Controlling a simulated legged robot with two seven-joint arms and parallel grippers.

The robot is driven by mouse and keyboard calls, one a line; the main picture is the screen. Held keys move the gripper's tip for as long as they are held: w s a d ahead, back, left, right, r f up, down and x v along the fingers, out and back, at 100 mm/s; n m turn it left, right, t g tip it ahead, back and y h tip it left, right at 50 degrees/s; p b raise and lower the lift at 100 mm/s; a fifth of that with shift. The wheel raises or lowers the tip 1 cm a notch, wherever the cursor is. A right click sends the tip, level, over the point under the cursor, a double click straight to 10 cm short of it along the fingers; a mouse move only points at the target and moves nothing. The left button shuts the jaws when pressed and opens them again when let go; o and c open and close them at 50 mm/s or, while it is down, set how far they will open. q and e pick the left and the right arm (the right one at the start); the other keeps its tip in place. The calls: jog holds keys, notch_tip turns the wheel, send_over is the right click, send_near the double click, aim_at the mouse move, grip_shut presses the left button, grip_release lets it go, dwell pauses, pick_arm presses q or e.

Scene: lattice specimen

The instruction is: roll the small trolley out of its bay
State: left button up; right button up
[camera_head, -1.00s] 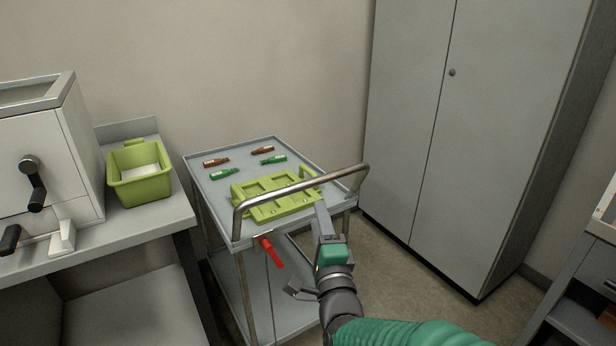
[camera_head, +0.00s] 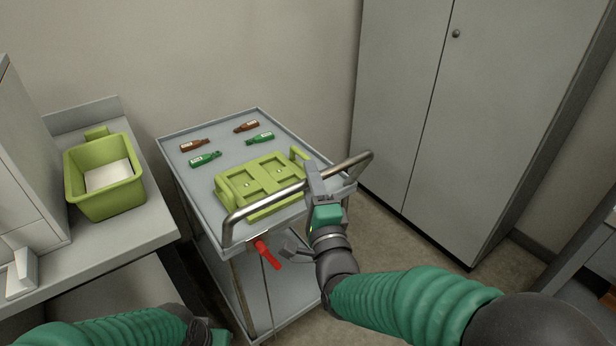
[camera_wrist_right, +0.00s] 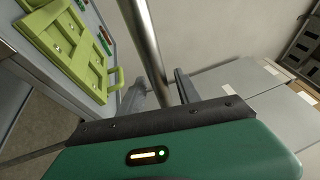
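The small trolley (camera_head: 177,152) is a grey two-shelf cart standing between the left bench and the cabinet. Its steel handle bar (camera_head: 240,211) runs along the near side and also shows in the right wrist view (camera_wrist_right: 147,42). A red lever (camera_head: 267,254) hangs below the handle at the near edge. My right gripper (camera_head: 313,172) is at the right part of the handle. In the wrist view its fingers (camera_wrist_right: 159,84) stand apart on either side of the bar, with gaps showing. My left forearm enters at the bottom left; its fingers are out of frame.
A green slotted holder (camera_head: 262,182) and several small brown and green bottles (camera_head: 205,159) lie on the trolley top. A green bin (camera_head: 104,180) stands on the left bench (camera_head: 120,238). A tall grey cabinet (camera_head: 465,120) stands close on the right. Floor shows between trolley and cabinet.

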jog(key=shift+a, duration=0.1)
jog(key=c, duration=0.7)
jog(key=shift+f, duration=0.1)
grip_shut()
jog(key=shift+a+f, duration=0.15)
jog(key=shift+f, duration=0.05)
